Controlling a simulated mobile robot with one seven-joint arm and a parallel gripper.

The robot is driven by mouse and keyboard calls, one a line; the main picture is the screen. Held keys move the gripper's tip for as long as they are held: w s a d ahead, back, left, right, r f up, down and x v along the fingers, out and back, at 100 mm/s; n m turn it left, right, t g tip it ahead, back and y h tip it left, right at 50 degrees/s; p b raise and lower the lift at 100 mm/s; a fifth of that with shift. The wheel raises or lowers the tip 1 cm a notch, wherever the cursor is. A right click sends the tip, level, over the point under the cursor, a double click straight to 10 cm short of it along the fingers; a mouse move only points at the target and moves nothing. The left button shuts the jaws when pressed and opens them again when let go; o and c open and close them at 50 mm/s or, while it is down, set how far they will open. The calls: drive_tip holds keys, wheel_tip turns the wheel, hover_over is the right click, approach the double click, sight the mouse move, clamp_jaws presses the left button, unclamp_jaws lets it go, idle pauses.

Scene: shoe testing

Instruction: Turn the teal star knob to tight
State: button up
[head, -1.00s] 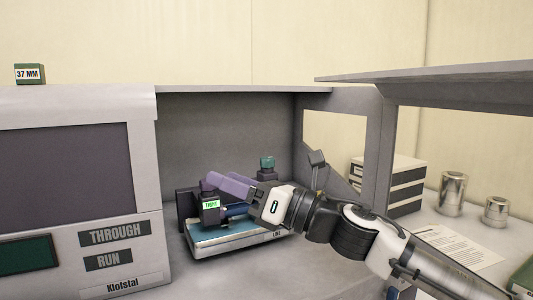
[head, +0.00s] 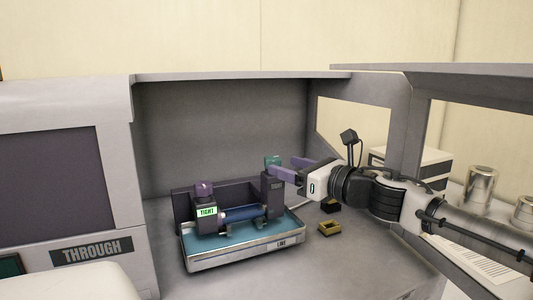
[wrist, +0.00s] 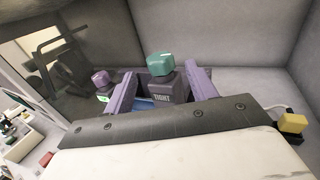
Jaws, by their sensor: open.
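The teal knob (head: 272,161) tops the dark right-hand post (head: 272,194) of a clamp fixture (head: 243,258) with a blue bed. My gripper (head: 283,167) is open, with purple fingers coming from the right at the knob's height. In the wrist view the teal knob (wrist: 160,65) shows between the two spread fingers, around their tips; I cannot tell whether either touches it. The post below it reads TIGHT in that view. A purple knob (head: 204,187) tops the left post, which bears a lit green TIGHT label (head: 207,211).
The fixture stands in a grey open-fronted bay. A bay side panel with a window stands behind my arm. Metal cans (head: 481,190) are at far right.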

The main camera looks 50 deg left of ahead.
sight(266, 160)
drive_tip(key=a, duration=0.2)
drive_tip(key=a+p, duration=0.1)
drive_tip(key=a, duration=0.2)
drive_tip(key=s+a+p, duration=0.1)
drive_tip(key=a, duration=0.1)
drive_tip(key=shift+a, duration=0.15)
drive_tip(key=c, duration=1)
